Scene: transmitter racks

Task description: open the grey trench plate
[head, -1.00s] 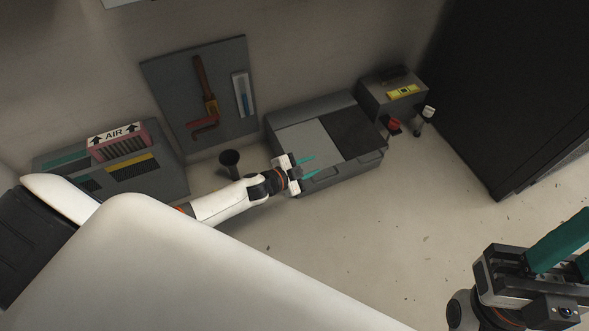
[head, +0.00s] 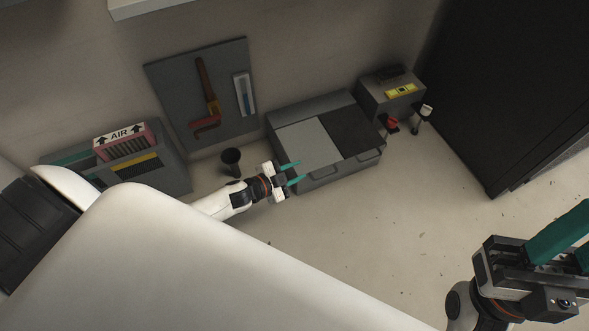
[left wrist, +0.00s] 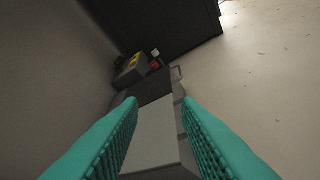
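The grey trench plate (head: 308,143) is a flat light grey panel on the left half of a low dark grey box against the wall. It lies flat in the head view. It also shows between my fingers in the left wrist view (left wrist: 152,135). My left gripper (head: 302,171) is open and empty at the box's front left corner, its teal fingers pointing toward the box. In the left wrist view the same gripper (left wrist: 158,102) shows its fingers wide apart. My right gripper (head: 580,238) is at the lower right, its fingers apart and their tips cut off by the frame.
A dark panel (head: 350,130) covers the box's right half. Bar handles (head: 325,171) sit on its front. A smaller box with a yellow label (head: 401,90) stands right, a black cup (head: 231,158) left. A black cabinet (head: 510,90) stands at right. The floor in front is clear.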

